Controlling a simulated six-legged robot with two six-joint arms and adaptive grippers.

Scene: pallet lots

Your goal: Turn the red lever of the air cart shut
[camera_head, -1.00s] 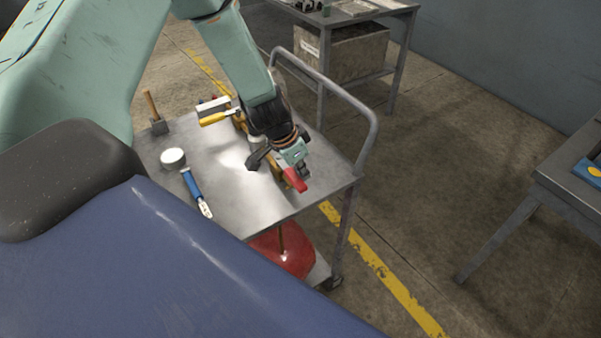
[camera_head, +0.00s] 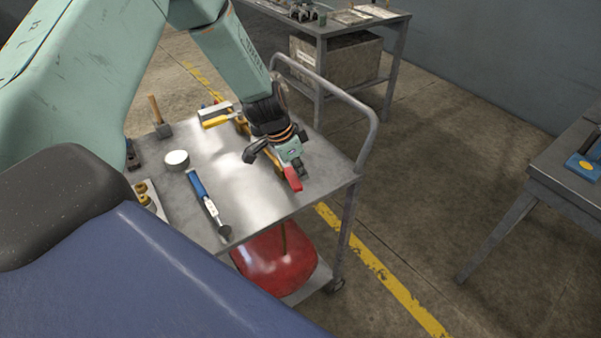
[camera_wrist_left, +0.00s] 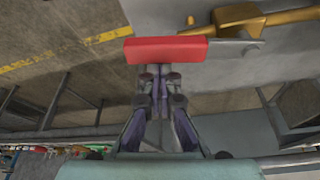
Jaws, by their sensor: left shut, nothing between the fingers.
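The air cart (camera_head: 318,168) is a grey metal table with a push handle. The red lever (camera_head: 292,179) is near its right end. In the wrist view the red lever (camera_wrist_left: 165,50) lies crosswise, its grey shank joining a brass valve (camera_wrist_left: 238,18) at right, roughly along the brass piping. My left gripper (camera_head: 299,163) is over the cart at the lever. In the wrist view its fingers (camera_wrist_left: 160,72) are shut and empty, tips close to the lever's edge; contact cannot be told. My right gripper is not in view.
A blue-handled tool (camera_head: 198,186), a white round lid (camera_head: 176,160), a hammer (camera_head: 157,115) and a yellow-handled brush (camera_head: 216,120) lie on the cart. A red tank (camera_head: 272,262) sits on the lower shelf. Another table (camera_head: 560,165) stands at right, with open floor between.

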